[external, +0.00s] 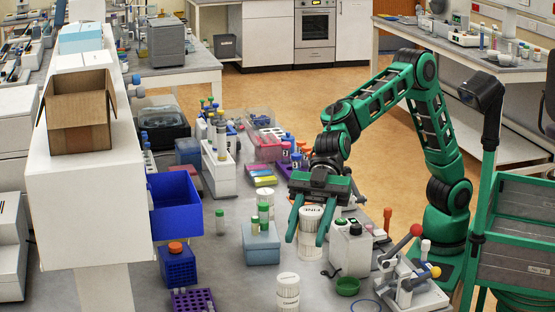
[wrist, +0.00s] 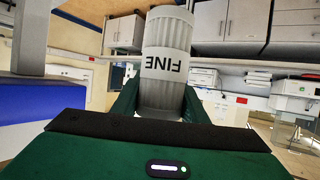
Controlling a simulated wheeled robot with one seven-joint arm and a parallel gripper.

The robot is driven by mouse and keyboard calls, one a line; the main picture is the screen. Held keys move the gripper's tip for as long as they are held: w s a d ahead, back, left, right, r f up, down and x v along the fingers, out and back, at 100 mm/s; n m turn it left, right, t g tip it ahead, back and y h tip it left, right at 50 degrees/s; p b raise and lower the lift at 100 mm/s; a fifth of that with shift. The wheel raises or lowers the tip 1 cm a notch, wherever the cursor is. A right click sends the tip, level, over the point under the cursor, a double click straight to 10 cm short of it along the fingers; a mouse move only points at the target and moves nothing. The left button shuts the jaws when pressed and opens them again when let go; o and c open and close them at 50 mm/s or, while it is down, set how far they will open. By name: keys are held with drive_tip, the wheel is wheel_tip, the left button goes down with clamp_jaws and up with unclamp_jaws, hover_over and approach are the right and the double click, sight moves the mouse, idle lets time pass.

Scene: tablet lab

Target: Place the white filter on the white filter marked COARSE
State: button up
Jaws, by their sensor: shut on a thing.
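The white filter marked FINE (external: 310,213) stands upright between the two green fingers of my gripper (external: 306,240) in the external view. In the wrist view the filter (wrist: 167,62) fills the space between the fingers, with its FINE label upside down, and my gripper (wrist: 157,100) is shut on it. Another white cylinder (external: 288,292) stands upright on the bench at the bottom, in front and left of my gripper. Its small label is too blurred to read, so I cannot tell whether it is the COARSE filter.
A light blue block (external: 261,246) with green-capped tubes stands left of my gripper. A white box (external: 350,250) and a green dish (external: 347,286) are to the right. A device with coloured knobs (external: 412,287) is further right. Some bench is clear around the front cylinder.

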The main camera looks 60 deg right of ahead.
drive_tip(key=w+f, duration=0.5)
drive_tip(key=f, duration=0.2)
drive_tip(key=shift+w+d+f, duration=0.15)
drive_tip(key=shift+w, duration=0.1)
drive_tip(key=shift+f, duration=0.15)
drive_tip(key=o, duration=1.1)
drive_tip(key=v, duration=1.2)
drive_tip(key=shift+r, duration=0.25)
